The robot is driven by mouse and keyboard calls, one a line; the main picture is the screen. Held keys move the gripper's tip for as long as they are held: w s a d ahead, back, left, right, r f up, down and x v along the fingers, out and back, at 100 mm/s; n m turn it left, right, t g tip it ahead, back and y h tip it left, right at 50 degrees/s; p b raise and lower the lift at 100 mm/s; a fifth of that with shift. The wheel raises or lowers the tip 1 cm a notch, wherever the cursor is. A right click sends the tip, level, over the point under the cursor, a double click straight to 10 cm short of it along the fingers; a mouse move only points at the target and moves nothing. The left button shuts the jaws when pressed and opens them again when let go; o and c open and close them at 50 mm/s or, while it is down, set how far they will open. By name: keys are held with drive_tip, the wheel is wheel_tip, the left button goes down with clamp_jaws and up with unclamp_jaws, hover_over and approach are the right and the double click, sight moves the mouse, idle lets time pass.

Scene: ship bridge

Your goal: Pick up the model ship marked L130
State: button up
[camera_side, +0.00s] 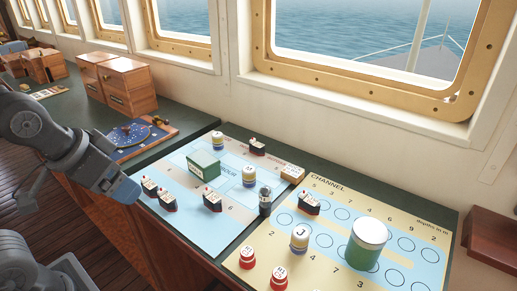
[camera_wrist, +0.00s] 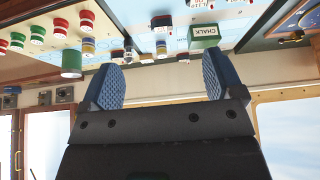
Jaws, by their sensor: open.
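Several small model ships with black hulls, red bases and white tops stand on the charts. In the side view one (camera_side: 150,187) is near the front left, another (camera_side: 168,201) is just beside it, and a third (camera_side: 212,201) is further right. Another ship (camera_side: 257,147) stands at the back and one more (camera_side: 309,204) is on the channel chart. Their marks are too small to read, so I cannot tell which is L130. My gripper (camera_side: 125,190) is left of the front ships, apart from them. In the wrist view its blue-padded jaws (camera_wrist: 160,80) are open and empty.
A large green-and-white cylinder (camera_side: 368,243) and red buoys (camera_side: 248,258) are on the right-hand chart.

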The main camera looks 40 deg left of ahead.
drive_tip(key=shift+o, duration=0.4)
idle(0.3)
drive_tip(key=w+r, duration=0.5)
drive_tip(key=w, duration=0.8)
drive_tip(key=g, duration=0.1)
hover_over(258, 145)
drive_tip(key=s, duration=0.3)
drive_tip(key=f, duration=1.7)
drive_tip(key=shift+w+a, duration=0.15)
drive_tip(key=shift+a, duration=0.15)
drive_tip(key=shift+d+x, duration=0.2)
drive_tip(key=shift+x, duration=2.75)
